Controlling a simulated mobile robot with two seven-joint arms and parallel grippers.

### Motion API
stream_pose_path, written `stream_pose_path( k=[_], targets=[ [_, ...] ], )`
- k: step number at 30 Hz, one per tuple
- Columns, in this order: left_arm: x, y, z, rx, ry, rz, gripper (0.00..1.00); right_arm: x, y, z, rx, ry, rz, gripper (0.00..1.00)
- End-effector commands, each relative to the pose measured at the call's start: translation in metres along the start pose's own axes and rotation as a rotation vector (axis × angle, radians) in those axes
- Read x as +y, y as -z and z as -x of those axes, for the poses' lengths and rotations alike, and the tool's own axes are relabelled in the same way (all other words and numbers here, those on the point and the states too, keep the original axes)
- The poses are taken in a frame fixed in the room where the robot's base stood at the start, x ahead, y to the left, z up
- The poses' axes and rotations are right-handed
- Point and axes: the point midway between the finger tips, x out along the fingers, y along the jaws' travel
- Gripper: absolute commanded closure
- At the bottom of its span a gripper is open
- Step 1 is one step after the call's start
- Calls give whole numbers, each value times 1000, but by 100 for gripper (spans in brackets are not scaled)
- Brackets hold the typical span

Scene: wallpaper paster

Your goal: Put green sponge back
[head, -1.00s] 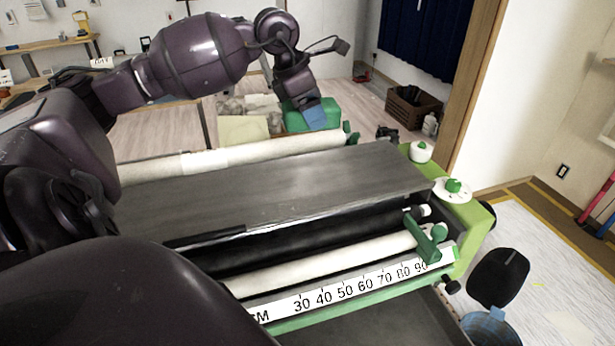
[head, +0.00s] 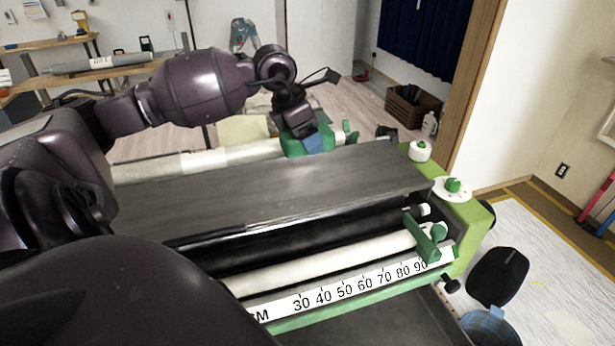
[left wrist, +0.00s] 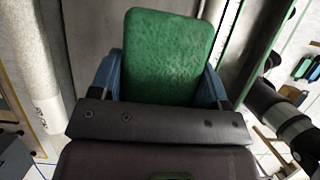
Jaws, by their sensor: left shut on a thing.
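The green sponge (head: 318,138) is between the blue fingers of my left gripper (head: 313,145), which is shut on it. In the head view it is at the rear edge of the wallpaper paster (head: 290,188), in front of part of the long white roll (head: 215,158). In the left wrist view the sponge (left wrist: 168,55) stands out between the two blue fingers, with grey machine surface around it. I cannot tell whether the sponge touches the machine. My right gripper is not in view.
The paster's right end has a green side panel (head: 468,215) with white-and-green knobs (head: 452,187). A front white roller (head: 330,258) lies behind a centimetre scale (head: 350,288). The paster's flat grey top is bare. A dark crate (head: 412,108) stands on the floor behind.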

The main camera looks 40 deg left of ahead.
Motion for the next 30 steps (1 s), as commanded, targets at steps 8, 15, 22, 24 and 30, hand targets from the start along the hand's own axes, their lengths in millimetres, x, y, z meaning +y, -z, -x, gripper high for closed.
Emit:
stream_pose_path(
  k=[8,15,22,24,30],
  targets=[
    [-1,23,-55,2,4,2,55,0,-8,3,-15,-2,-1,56],
    [0,30,-73,1,0,1,55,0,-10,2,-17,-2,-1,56],
    [-1,39,-92,1,2,1,55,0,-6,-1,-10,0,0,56],
    [0,42,-101,2,2,1,55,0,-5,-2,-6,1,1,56],
    [0,45,-109,-1,-1,0,55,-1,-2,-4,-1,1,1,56]
  ],
)
